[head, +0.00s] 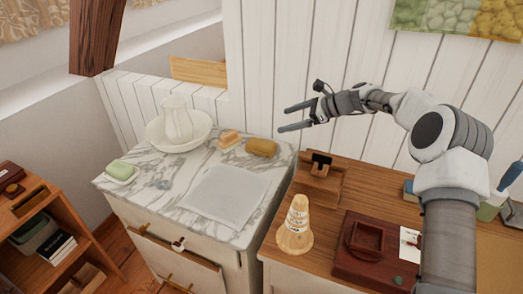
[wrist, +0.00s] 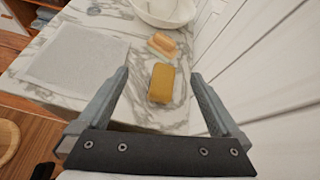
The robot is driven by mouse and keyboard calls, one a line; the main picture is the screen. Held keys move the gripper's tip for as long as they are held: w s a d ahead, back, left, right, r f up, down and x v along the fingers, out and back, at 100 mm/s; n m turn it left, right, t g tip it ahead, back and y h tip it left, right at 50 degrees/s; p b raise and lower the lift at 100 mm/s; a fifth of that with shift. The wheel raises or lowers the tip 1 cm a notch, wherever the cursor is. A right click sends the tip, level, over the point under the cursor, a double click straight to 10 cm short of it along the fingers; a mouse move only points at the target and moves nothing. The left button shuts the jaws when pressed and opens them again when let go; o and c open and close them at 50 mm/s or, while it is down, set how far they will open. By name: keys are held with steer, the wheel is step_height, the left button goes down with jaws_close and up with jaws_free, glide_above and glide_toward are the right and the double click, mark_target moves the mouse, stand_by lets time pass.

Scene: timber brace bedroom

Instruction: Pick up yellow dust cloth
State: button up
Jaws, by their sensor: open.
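The yellow dust cloth (head: 261,147) looks like a small folded mustard-yellow block. It lies on the marble top of the washstand, near its back right. It also shows in the wrist view (wrist: 161,83), between my fingers in the picture and beyond them. My gripper (head: 290,118) is open and empty, above the back right of the marble top. In the wrist view its two fingers (wrist: 160,80) are spread wide on either side of the cloth, apart from it. Nothing hides the cloth.
An orange-and-cream block (head: 229,140) sits just left of the cloth. A white basin with a jug (head: 178,124) stands further left. A grey-white cloth (head: 224,195) lies flat in front. The white plank wall (head: 300,60) is close behind. A wooden desk (head: 322,241) stands right.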

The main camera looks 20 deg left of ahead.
step_height(320, 180, down, 4)
steer(key=w+m+y, duration=0.1)
steer(key=w+m, duration=0.1)
steer(key=w, duration=0.1)
steer(key=b, duration=0.2)
glide_toward(271, 145)
steer(key=shift+a+f+m, duration=0.15)
steer(key=shift+a+f, duration=0.2)
steer(key=shift+a, duration=0.25)
steer(key=shift+a+f+m, duration=0.15)
steer(key=shift+a+f, duration=0.25)
steer(key=shift+a, duration=0.2)
steer(key=shift+a+f, duration=0.25)
steer(key=x, duration=0.7)
steer(key=shift+r+b, duration=0.25)
steer(key=shift+b, duration=0.1)
steer(key=c, duration=1.3)
